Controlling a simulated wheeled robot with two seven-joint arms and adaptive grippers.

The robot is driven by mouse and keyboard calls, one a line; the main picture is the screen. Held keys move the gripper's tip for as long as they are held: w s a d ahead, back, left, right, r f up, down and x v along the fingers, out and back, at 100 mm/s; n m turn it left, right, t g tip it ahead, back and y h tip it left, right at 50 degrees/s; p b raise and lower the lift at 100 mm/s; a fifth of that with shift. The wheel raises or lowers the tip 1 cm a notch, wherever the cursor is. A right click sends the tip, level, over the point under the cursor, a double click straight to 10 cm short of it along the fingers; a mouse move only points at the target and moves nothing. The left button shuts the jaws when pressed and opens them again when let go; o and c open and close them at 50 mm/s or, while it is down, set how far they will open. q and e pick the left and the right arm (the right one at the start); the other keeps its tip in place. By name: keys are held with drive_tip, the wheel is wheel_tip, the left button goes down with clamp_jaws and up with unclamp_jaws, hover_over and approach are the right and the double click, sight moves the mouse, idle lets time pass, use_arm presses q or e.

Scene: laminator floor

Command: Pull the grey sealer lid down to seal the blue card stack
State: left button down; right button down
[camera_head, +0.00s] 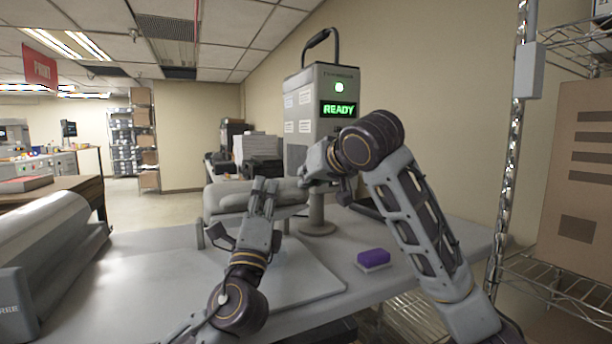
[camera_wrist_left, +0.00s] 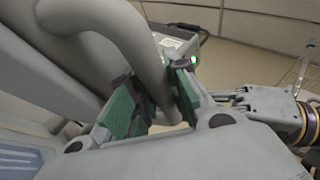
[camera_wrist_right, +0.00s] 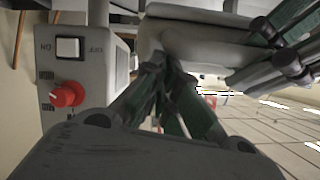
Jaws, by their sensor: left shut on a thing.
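The grey sealer lid (camera_head: 225,196) is a long padded shape, standing left of the sealer's column. My left gripper (camera_head: 264,186) is at its front; in the left wrist view the green-padded fingers (camera_wrist_left: 155,105) are closed around a grey rounded bar (camera_wrist_left: 140,40) of the lid. My right gripper (camera_head: 308,172) is by the lid's right end, near the column. In the right wrist view its fingertips (camera_wrist_right: 162,72) are close together beside grey padding, with nothing seen between them. I cannot make out the blue card stack; a pale bluish patch shows at the left wrist view's lower left.
The grey sealer head (camera_head: 310,95) shows a green READY display. A red knob (camera_wrist_right: 67,94) and a white switch are on its panel. A purple block (camera_head: 373,257) lies on the table (camera_head: 180,290). A grey cylindrical machine (camera_head: 50,240) stands left, wire shelving right.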

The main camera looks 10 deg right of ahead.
use_arm(q)
drive_tip(key=shift+a+r, duration=0.25)
drive_tip(key=shift+r, duration=0.1)
drive_tip(key=c, duration=1.3)
unclamp_jaws()
drive_tip(key=shift+d, duration=0.15)
drive_tip(key=shift+c, duration=0.2)
drive_tip(key=shift+f, duration=0.2)
drive_tip(key=shift+s+f, duration=0.25)
drive_tip(key=shift+s, duration=0.05)
drive_tip(key=v, duration=1.1)
drive_tip(key=shift+f, duration=0.1)
